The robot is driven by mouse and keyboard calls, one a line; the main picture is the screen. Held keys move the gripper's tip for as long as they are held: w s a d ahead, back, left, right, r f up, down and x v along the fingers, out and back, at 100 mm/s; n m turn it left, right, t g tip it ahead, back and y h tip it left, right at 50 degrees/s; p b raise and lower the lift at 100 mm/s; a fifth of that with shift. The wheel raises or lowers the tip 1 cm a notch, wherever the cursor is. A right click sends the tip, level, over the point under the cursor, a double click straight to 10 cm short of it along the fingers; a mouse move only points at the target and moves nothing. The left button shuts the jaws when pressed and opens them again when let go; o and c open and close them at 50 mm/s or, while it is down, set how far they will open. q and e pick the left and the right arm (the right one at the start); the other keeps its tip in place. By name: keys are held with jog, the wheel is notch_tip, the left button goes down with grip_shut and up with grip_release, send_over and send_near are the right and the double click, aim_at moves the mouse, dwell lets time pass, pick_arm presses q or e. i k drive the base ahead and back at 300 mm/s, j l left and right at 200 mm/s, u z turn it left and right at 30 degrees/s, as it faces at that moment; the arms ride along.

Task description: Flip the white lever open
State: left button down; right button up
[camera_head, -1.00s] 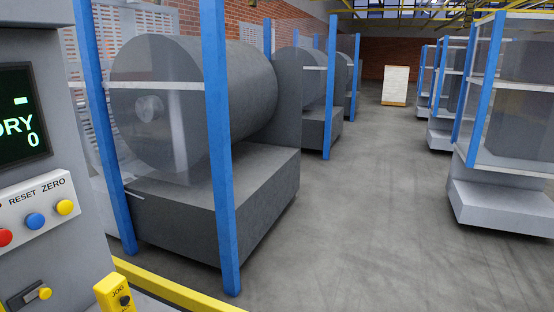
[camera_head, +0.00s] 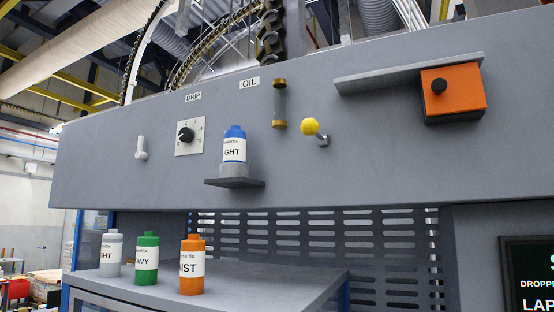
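A small white lever (camera_head: 141,149) sits on the grey machine panel, left of the drip dial. It stands upright, with its knob at the lower end near the panel. No gripper shows in the head view. Whether the lever is open or shut cannot be told from its look alone.
The grey panel (camera_head: 100,180) also bears a drip dial (camera_head: 186,134), a blue bottle (camera_head: 234,146) on a small ledge (camera_head: 234,182), an oil sight glass (camera_head: 279,105), a yellow-knobbed lever (camera_head: 310,127) and an orange box (camera_head: 453,93). Grey, green (camera_head: 147,258) and orange bottles stand on a shelf (camera_head: 250,285) below.

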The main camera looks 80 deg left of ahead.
aim_at(140, 154)
jog(key=u, duration=3.6)
